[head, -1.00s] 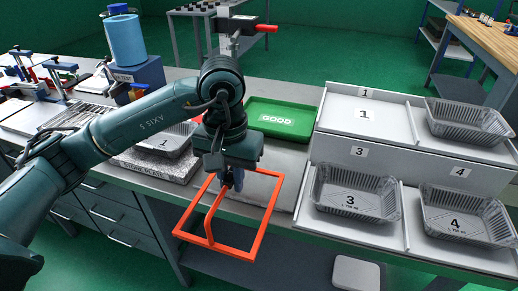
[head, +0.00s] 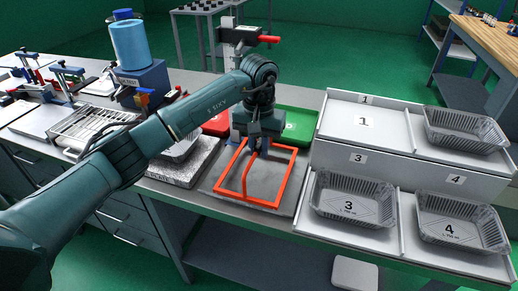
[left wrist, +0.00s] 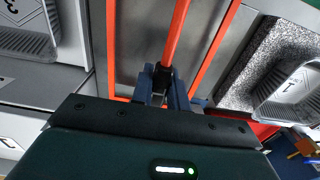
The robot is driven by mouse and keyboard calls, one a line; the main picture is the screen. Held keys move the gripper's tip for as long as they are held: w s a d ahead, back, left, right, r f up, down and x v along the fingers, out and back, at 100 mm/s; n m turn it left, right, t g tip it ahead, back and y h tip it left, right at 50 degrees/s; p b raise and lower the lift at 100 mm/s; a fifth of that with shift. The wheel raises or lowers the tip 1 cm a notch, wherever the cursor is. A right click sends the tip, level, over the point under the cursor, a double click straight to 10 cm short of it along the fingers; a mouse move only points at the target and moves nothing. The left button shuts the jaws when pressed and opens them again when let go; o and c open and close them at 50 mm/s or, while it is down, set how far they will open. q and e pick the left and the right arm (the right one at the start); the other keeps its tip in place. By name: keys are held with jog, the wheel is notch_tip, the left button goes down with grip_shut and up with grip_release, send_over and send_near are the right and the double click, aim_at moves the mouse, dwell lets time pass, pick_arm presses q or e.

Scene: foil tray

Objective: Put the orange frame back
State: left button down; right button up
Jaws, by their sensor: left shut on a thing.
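The orange frame (head: 288,178) is a square outline with a raised bar across it. My left gripper (head: 256,150) is shut on that bar near the frame's far side. The frame is over a flat grey plate (head: 266,184) on the bench; I cannot tell whether it touches it. In the left wrist view the frame's bar (left wrist: 178,30) runs up from between the fingers of my left gripper (left wrist: 163,82), with side bars to both sides. The fingers hide part of the bar. My right gripper is not in view.
Right of the plate stands a white rack (head: 405,168) with foil trays, among them tray 3 (head: 322,192) and tray 4 (head: 432,215). Left is a speckled stone block (head: 178,174) with a foil tray. A green tray (head: 305,124) and a red tray (head: 217,124) lie behind.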

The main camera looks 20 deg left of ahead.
pick_arm(q)
jog(key=shift+f, duration=0.8)
jog(key=c, duration=1.8)
grip_release()
jog(key=o, duration=0.4)
jog(key=shift+o, duration=0.2)
